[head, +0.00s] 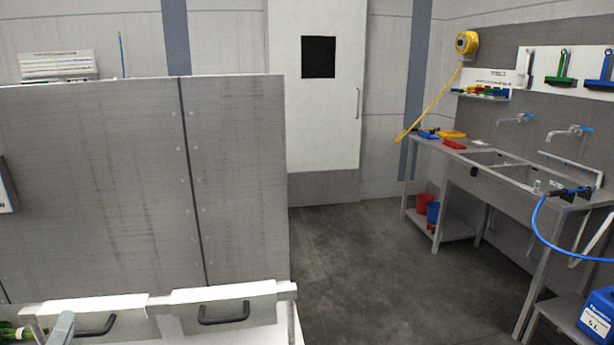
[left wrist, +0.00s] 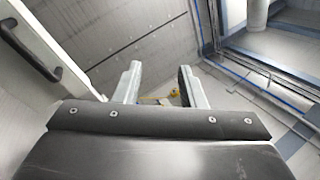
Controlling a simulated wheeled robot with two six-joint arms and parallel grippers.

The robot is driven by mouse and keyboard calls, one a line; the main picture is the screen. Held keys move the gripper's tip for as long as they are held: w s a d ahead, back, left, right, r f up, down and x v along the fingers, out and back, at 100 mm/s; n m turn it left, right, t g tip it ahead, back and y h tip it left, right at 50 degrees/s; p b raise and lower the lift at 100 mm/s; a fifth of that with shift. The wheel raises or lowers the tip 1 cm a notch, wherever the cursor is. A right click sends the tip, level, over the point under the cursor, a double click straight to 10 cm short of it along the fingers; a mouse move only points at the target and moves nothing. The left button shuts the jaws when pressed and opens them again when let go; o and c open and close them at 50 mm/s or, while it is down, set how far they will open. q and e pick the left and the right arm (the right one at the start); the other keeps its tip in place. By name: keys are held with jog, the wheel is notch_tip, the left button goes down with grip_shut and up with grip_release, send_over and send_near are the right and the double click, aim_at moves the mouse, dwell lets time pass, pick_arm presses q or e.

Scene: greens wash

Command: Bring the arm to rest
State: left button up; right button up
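My left gripper (head: 62,328) shows only in part, as a pale grey piece at the bottom left edge of the head view, in front of a white lidded unit (head: 120,304). In the left wrist view the two fingers of my left gripper (left wrist: 158,80) stand apart with nothing between them. The gripper points towards the upper room, with wall and ceiling beyond it. My right gripper is in neither view.
A white panel with a dark handle (left wrist: 30,45) is close at left in the wrist view. A tall grey partition (head: 130,180) rises behind the lidded unit. A sink bench (head: 500,180) stands at right. The floor (head: 390,270) between is clear.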

pick_arm(q)
jog(key=s+a+f+n+g+y, duration=0.3)
jog(key=f+n+g, duration=0.3)
jog(key=f+n, duration=0.3)
jog(key=s+a+f+n+g+y, duration=0.35)
jog(key=f+n+g, duration=0.25)
jog(key=f+n, duration=0.25)
jog(key=s+d+f+n+g+h, duration=0.7)
jog(key=s+d+f, duration=0.3)
jog(key=d+f, duration=0.35)
notch_tip(320, 180, down, 22)
jog(key=a+f+m+g, duration=0.1)
jog(key=a, duration=0.1)
jog(key=s+d+f+g, duration=0.1)
jog(key=s+f, duration=1.4)
jog(key=f, duration=0.2)
jog(key=shift+h, duration=0.45)
